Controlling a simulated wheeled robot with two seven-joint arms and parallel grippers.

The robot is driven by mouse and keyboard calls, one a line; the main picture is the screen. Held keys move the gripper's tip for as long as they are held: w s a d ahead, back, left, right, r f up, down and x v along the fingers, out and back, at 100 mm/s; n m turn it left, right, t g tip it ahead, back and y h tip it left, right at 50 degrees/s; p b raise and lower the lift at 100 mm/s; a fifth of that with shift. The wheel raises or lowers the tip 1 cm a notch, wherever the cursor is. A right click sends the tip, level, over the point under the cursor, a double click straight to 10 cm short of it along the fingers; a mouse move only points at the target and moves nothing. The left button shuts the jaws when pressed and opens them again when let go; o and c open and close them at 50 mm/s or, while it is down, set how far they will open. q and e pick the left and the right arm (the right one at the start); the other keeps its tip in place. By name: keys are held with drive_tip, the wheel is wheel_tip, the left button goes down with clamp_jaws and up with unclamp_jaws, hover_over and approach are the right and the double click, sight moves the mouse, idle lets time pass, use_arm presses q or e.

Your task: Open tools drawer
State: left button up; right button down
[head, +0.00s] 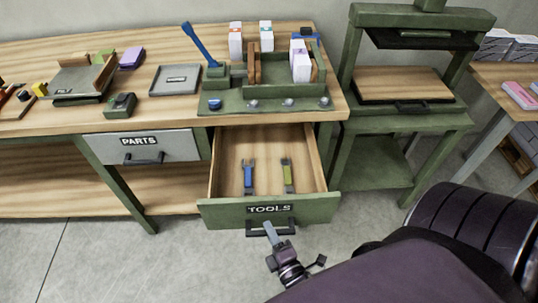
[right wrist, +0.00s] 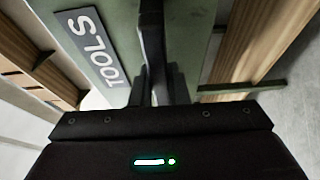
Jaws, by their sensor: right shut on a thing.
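The tools drawer (head: 222,212) has a green front with a "TOOLS" label (head: 269,209) and is pulled well out from under the workbench. Two wrenches lie inside it, a blue one (head: 248,177) and a yellow-green one (head: 287,176). My right gripper (head: 268,230) is at the black handle (head: 285,224) on the drawer front, shut on it. In the right wrist view the "TOOLS" label (right wrist: 92,42) and the dark handle (right wrist: 152,45) show close up, with the handle between the fingers. My left gripper is not in view.
A grey "PARTS" drawer (head: 185,146) is closed at the left. The workbench (head: 130,118) carries a green fixture with a blue lever (head: 198,42), boxes and trays. A green press (head: 408,118) stands at the right. Open floor (head: 110,260) lies in front.

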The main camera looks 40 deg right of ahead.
drive_tip(key=shift+s+a, duration=0.5)
drive_tip(key=shift+s, duration=0.3)
drive_tip(key=shift+s+a, duration=0.45)
drive_tip(key=shift+s, duration=0.3)
drive_tip(key=c, duration=1.4)
unclamp_jaws()
drive_tip(key=s+a, duration=0.1)
drive_tip(key=s, duration=0.6)
drive_tip(key=shift+s+b, duration=0.3)
drive_tip(key=shift+b, duration=0.15)
drive_tip(key=shift+a, duration=0.1)
